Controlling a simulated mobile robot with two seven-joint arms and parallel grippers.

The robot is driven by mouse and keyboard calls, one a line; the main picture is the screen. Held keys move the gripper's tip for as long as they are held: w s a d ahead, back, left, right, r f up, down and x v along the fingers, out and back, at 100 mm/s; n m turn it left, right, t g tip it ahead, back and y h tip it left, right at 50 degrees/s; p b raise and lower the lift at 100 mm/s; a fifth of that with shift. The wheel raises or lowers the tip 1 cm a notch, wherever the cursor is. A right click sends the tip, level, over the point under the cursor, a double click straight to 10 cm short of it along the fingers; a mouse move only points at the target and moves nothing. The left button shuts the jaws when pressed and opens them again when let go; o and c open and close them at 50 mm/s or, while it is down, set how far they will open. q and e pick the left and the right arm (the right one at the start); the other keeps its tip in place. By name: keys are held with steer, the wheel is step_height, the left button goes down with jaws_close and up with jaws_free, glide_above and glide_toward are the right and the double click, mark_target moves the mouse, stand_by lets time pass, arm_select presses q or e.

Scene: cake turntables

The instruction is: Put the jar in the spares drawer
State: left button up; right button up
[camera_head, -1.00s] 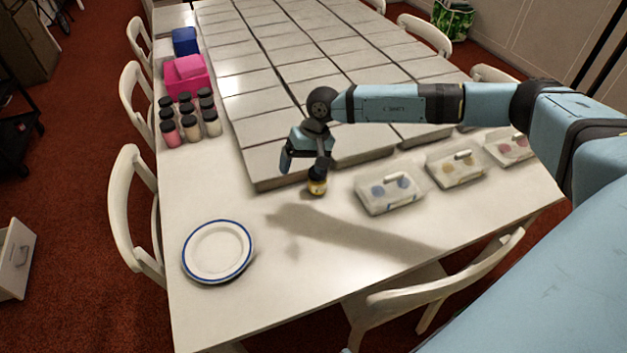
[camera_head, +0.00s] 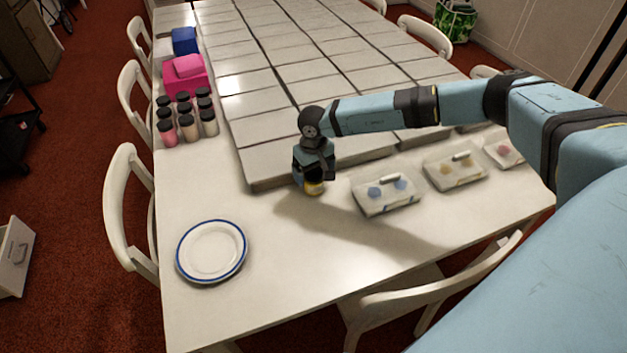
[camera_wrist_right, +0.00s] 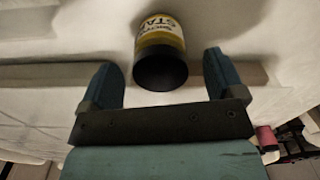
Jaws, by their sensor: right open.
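A small jar (camera_head: 314,187) with a yellow label and dark lid stands on the white table, just in front of the grey slabs. My right gripper (camera_head: 314,170) is right over it and partly hides it. In the right wrist view the jar (camera_wrist_right: 160,38) shows its lid toward me, and the open fingers of the right gripper (camera_wrist_right: 163,72) lie on either side, apart from it. A white drawer front with a handle (camera_head: 16,255) shows at the far left edge; I cannot tell whether it is the spares drawer. My left gripper is out of view.
A blue-rimmed plate (camera_head: 212,250) lies at the front left. Several black-lidded bottles (camera_head: 187,128), a pink box (camera_head: 186,76) and a blue box (camera_head: 185,41) stand along the left edge. Handled cases (camera_head: 387,193) lie right of the jar. Chairs (camera_head: 130,210) surround the table.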

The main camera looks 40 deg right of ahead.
step_height(320, 180, down, 4)
steer(key=shift+f, duration=0.15)
steer(key=c, duration=1.2)
steer(key=shift+o, duration=0.2)
